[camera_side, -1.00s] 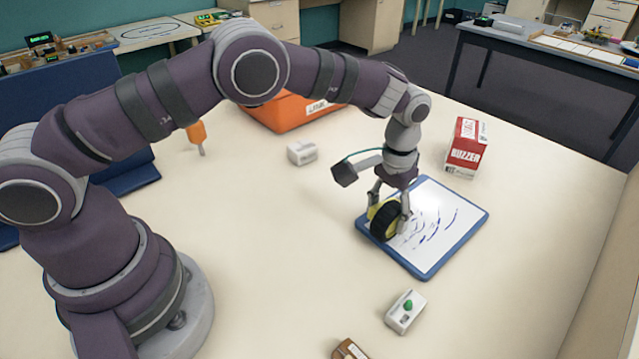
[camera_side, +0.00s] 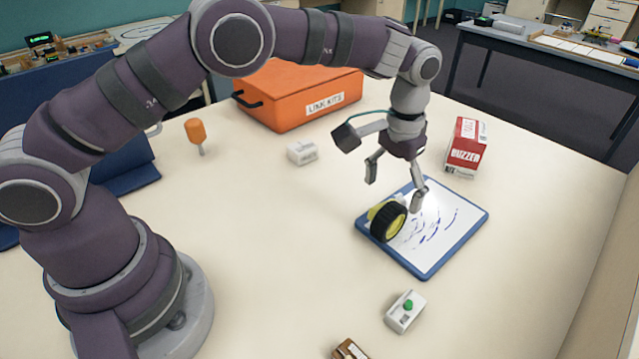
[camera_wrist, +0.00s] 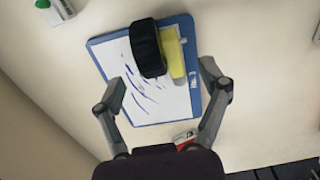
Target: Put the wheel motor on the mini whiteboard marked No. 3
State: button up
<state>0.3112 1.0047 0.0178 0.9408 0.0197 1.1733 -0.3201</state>
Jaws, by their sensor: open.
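The wheel motor, a black tyre with a yellow body (camera_side: 388,219), rests on the left part of the mini whiteboard (camera_side: 462,229). The whiteboard has a blue frame and blue pen scribbles and lies flat on the table.
A red and white buzzer box (camera_side: 467,147) stands behind the board. A white block with a green button (camera_side: 405,311) lies in front. An orange link kits case (camera_side: 300,95), a small white block (camera_side: 302,152) and an orange-handled screwdriver (camera_side: 195,132) are farther back. The table's middle is clear.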

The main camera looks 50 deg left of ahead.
notch_tip(320, 180, up, 7)
jog(key=shift+f, duration=0.15)
notch_tip(320, 180, up, 6)
jog(key=t, duration=0.1)
send_over(389, 203)
jog(key=s+a, duration=0.2)
jog(key=a, duration=0.1)
jog(key=s+a+r+t, duration=0.2)
jog(key=s+a+r, duration=0.15)
jog(key=s, duration=0.25)
jog(key=s+a+f+t, duration=0.2)
jog(key=s+a+f, duration=0.1)
jog(key=s, duration=0.6)
jog(key=shift+s+a, duration=0.4)
jog(key=shift+a, duration=0.25)
